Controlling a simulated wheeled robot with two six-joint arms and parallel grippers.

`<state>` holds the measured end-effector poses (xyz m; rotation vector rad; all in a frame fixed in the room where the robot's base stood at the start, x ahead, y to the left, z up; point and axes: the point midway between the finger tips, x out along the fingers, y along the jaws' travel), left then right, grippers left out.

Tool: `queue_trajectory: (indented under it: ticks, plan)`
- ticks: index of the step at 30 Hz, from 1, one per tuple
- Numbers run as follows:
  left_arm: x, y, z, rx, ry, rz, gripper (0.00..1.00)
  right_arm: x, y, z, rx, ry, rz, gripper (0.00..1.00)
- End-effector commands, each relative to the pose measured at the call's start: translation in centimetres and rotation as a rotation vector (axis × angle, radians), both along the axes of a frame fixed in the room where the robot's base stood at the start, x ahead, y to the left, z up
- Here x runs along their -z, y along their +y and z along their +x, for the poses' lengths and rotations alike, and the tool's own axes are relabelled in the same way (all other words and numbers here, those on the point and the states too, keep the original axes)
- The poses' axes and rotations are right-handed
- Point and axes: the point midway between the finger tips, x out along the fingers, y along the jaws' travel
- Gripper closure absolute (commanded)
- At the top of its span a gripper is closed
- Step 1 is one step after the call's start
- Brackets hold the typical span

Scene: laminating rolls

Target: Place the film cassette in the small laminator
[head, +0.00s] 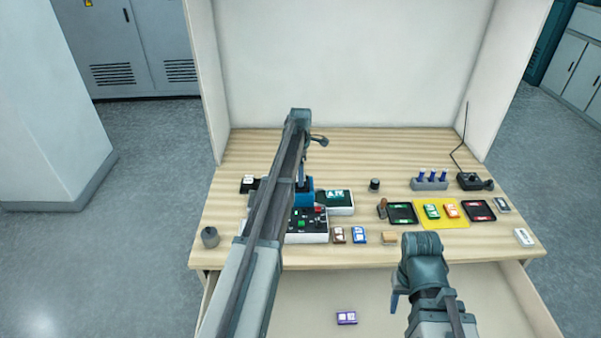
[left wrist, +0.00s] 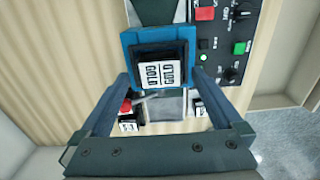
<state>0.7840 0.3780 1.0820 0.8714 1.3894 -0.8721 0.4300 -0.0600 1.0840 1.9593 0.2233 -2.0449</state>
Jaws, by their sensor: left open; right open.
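In the left wrist view a blue housing (left wrist: 135,40), seemingly the small laminator, has a dark opening. A dark cassette with a white "GOLD" label (left wrist: 161,74) sits in or just over that opening; I cannot tell how deep. My left gripper (left wrist: 160,85) is open, its fingers on either side of the label and apart from it. In the head view the blue housing (head: 305,187) is partly hidden by my left arm. My right gripper (head: 396,302) is open and empty, at the table's front edge over the drawer.
A black control box (head: 307,226) with buttons stands in front of the housing. A brown cassette (head: 339,235) and a blue cassette (head: 359,235) lie beside it. A purple cassette (head: 346,318) lies in the open drawer. Trays and a yellow mat (head: 460,221) fill the right.

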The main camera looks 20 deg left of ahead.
Motion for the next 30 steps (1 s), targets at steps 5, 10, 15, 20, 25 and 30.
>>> queue_trajectory:
  ticks: [5,10,15,20,25,30]
  plan:
    - [-3.0,0.0,0.0,0.0,0.0,0.0,0.0,-3.0,0.0,0.0,0.004,0.0,0.001,0.5]
    - [-5.7,0.0,0.0,0.0,0.0,0.0,0.0,-5.7,0.0,0.0,0.005,0.001,0.001,0.5]
    - [-8.4,0.0,0.0,0.0,0.0,0.0,0.0,-8.4,0.0,0.0,0.002,0.002,0.0,0.5]
    - [-10.3,0.0,0.0,0.0,0.0,0.0,0.0,-10.3,0.0,-0.1,0.003,0.003,0.001,0.5]
    - [-10.9,0.0,0.0,0.0,0.0,0.0,0.0,-10.9,0.0,-0.1,0.006,0.004,0.0,0.5]
    - [-10.8,0.0,0.0,0.0,0.0,0.0,0.0,-10.8,0.0,-0.1,0.006,0.004,0.0,0.5]
